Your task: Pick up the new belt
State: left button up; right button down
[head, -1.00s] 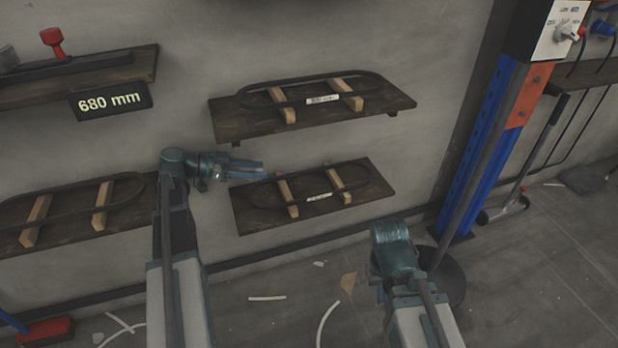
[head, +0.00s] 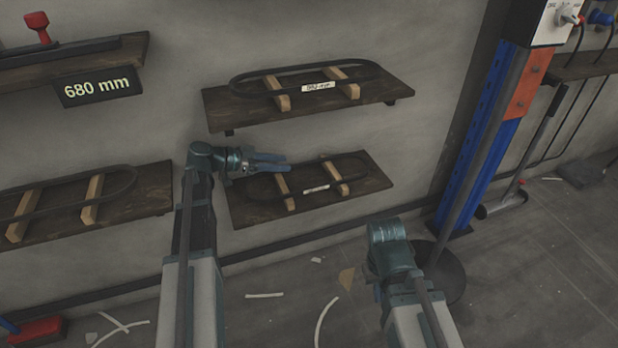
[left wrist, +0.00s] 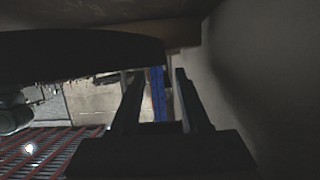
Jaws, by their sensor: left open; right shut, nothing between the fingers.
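Dark looped belts rest on wooden blocks on wall shelves: one on the upper shelf (head: 305,80), one on the lower shelf (head: 345,170), and one at the left (head: 75,172). The upper and lower belts carry white labels too small to read. I cannot tell which is the new belt. My left gripper (head: 286,162) is open and empty, in front of the wall between the upper and lower shelves, near the lower belt's left end. Its spread fingers show in the left wrist view (left wrist: 158,98). My right gripper (head: 379,291) is low, its fingers mostly hidden by its wrist.
A sign reading "680 mm" (head: 97,88) hangs below the upper-left shelf (head: 130,52). A blue and orange post (head: 487,150) stands at the right. White strips (head: 327,320) lie on the floor. A dark surface (left wrist: 80,50) fills the left wrist view's upper left.

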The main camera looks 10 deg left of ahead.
aim_at(295, 165)
pick_arm(q)
jog(key=b+x, duration=0.1)
jog(key=x, duration=0.4)
jog(key=shift+w+b, duration=0.25)
jog(key=shift+b, duration=0.05)
grip_shut()
jog(key=shift+r, duration=0.1)
